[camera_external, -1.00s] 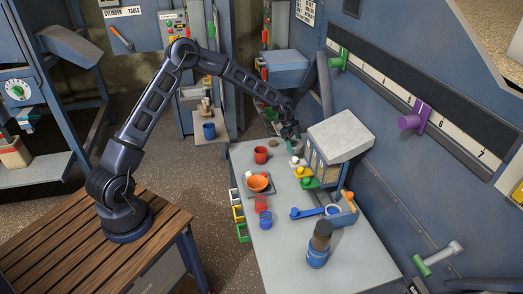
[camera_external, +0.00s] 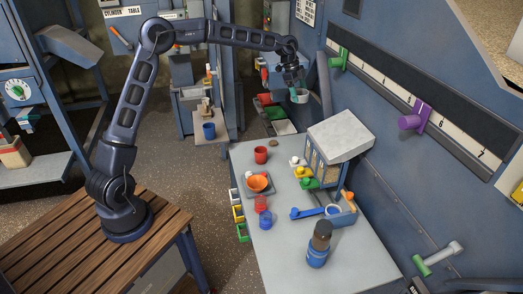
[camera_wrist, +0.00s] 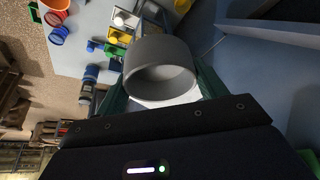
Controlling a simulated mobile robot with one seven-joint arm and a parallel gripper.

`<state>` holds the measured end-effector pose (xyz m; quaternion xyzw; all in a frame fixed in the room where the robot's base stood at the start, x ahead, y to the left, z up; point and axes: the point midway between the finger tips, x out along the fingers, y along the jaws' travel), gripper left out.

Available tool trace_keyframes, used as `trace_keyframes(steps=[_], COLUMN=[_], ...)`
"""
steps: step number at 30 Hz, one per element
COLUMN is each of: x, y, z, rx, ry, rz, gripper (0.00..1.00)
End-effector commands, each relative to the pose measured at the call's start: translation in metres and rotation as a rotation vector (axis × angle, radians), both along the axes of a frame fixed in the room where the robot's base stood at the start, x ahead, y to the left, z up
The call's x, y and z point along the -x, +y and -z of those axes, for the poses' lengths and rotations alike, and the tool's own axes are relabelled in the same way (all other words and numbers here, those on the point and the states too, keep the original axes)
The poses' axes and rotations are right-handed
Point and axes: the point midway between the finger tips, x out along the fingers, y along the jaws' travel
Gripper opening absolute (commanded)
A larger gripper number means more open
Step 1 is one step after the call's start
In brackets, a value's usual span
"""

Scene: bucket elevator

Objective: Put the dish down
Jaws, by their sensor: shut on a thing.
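The dish, a grey round cup-like vessel (camera_external: 301,97), is held in the air beyond the far end of the grey table (camera_external: 285,255). It also shows large in the wrist view (camera_wrist: 160,68), with its round opening facing the camera. My gripper (camera_external: 293,88) is shut on it, with teal fingers on either side of its wall. The inside of the dish looks plain grey and empty in the wrist view. The dish touches nothing but my gripper, as far as the outside view shows.
Red, green and white trays (camera_external: 284,127) lie below the dish, past the table's far end. The table bears a red cup (camera_external: 261,155), an orange bowl (camera_external: 257,183), a cabinet (camera_external: 340,137) and a blue-brown bottle (camera_external: 318,245). A sloping blue wall stands right.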

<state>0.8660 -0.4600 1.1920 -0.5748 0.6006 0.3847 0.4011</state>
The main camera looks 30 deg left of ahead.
Motion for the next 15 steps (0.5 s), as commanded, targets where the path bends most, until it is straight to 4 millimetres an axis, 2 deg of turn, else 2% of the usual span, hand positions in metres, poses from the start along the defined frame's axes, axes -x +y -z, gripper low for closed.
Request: trace_keyframes(steps=[1,8,11,15], x=[0.002,0.022,0.035,0.06], y=[-0.004,-0.051,-0.078,-0.123], z=[-0.008,-0.005,-0.005,-0.005], rx=[0.001,0.0,0.0,0.0], ry=[-0.001,-0.001,-0.001,-0.001], rz=[0.004,0.048,0.072,0.117], gripper=[0.47,0.47,0.47,0.47])
